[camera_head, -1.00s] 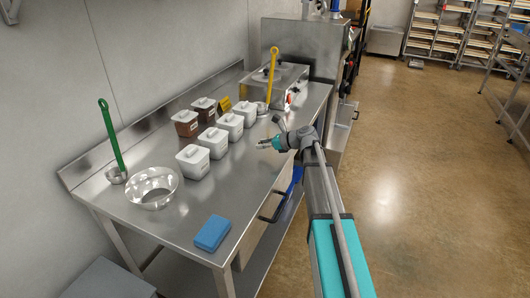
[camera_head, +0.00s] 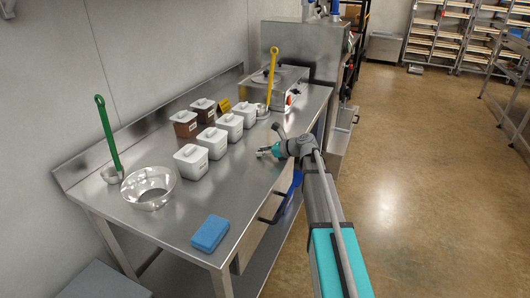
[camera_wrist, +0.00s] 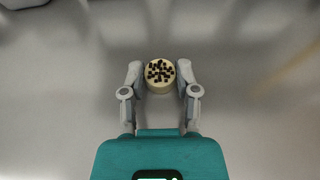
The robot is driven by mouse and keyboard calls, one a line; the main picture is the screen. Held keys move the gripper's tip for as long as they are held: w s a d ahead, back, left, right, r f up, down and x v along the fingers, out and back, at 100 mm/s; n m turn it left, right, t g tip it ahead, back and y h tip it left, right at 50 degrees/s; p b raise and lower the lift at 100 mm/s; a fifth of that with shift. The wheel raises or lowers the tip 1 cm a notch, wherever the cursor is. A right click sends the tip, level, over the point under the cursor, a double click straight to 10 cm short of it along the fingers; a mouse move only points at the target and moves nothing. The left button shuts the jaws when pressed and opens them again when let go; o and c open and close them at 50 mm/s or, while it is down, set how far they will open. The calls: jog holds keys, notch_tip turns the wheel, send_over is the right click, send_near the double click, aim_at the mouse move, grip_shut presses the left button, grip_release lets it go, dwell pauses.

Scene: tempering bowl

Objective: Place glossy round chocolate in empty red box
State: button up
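A small round pale piece with dark bits on top (camera_wrist: 160,75) shows between the fingers of my gripper (camera_wrist: 160,70) in the wrist view. One finger stands on each side of it, very near its sides. The fingers look open around it; contact is not clear. In the head view my gripper (camera_head: 264,152) is low over the front part of the steel table, and the piece is too small to make out there. I see no red box in either view.
On the steel table (camera_head: 180,228) stand several white lidded tubs (camera_head: 191,163), two brown ones (camera_head: 184,124), a clear bowl (camera_head: 149,188), a green-handled ladle (camera_head: 107,130), a yellow-handled ladle (camera_head: 271,75) and a blue block (camera_head: 210,233). The table's front middle is clear.

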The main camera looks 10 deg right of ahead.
jog(key=o, duration=0.4)
jog(key=shift+r, duration=0.1)
jog(key=shift+d+r+p, duration=0.1)
jog(key=shift+r+p, duration=0.05)
jog(key=shift+p, duration=0.15)
jog(key=p+v, duration=0.4)
jog(key=v, duration=0.6)
jog(key=shift+s+d+r, duration=0.15)
jog(key=shift+r, duration=0.05)
jog(key=shift+s+d+r, duration=0.15)
jog(key=shift+s+d, duration=0.2)
jog(key=shift+d, duration=0.15)
